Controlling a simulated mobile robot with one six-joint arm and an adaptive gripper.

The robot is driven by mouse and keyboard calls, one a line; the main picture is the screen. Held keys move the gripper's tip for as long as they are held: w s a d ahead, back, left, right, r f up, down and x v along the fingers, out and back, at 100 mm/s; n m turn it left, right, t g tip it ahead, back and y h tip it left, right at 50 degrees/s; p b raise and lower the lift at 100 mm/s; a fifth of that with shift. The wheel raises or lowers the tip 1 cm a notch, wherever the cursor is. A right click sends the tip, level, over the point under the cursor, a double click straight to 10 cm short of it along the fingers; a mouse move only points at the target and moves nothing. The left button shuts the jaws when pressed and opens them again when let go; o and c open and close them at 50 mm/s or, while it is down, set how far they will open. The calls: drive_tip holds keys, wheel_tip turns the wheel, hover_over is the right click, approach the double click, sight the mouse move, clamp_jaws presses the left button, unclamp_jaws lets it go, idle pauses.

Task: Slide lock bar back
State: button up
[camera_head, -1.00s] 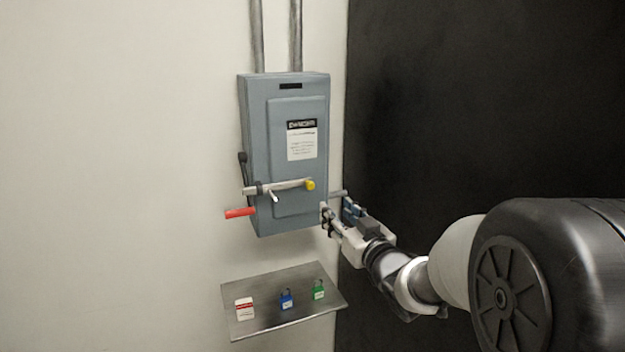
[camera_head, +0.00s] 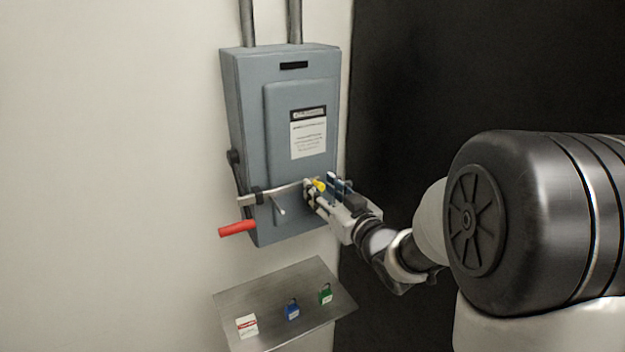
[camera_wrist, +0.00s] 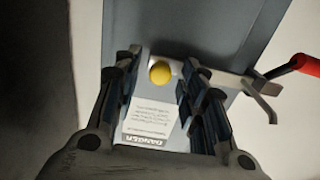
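The lock bar (camera_head: 275,191) is a metal rod across the lower front of the grey electrical box, with a short handle (camera_head: 279,207) hanging from it and a yellow knob (camera_head: 319,185) at its right end. In the wrist view the yellow knob (camera_wrist: 160,72) lies between my two fingers, with space on either side. My gripper (camera_head: 322,191) is open around the knob end, fingers spread. I cannot tell whether a finger touches the bar. The bar's far end and its handle (camera_wrist: 262,93) show at right in the wrist view.
The grey box (camera_head: 247,120) hangs on the wall, with a red lever (camera_head: 237,229) at its lower left. Below, a metal shelf (camera_head: 262,290) carries a red-and-white tag (camera_head: 247,326), a blue padlock (camera_head: 292,310) and a green padlock (camera_head: 326,294). A dark panel stands at right.

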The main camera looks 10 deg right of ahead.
drive_tip(key=shift+w, duration=0.1)
drive_tip(key=shift+c, duration=0.5)
clamp_jaws()
idle(0.3)
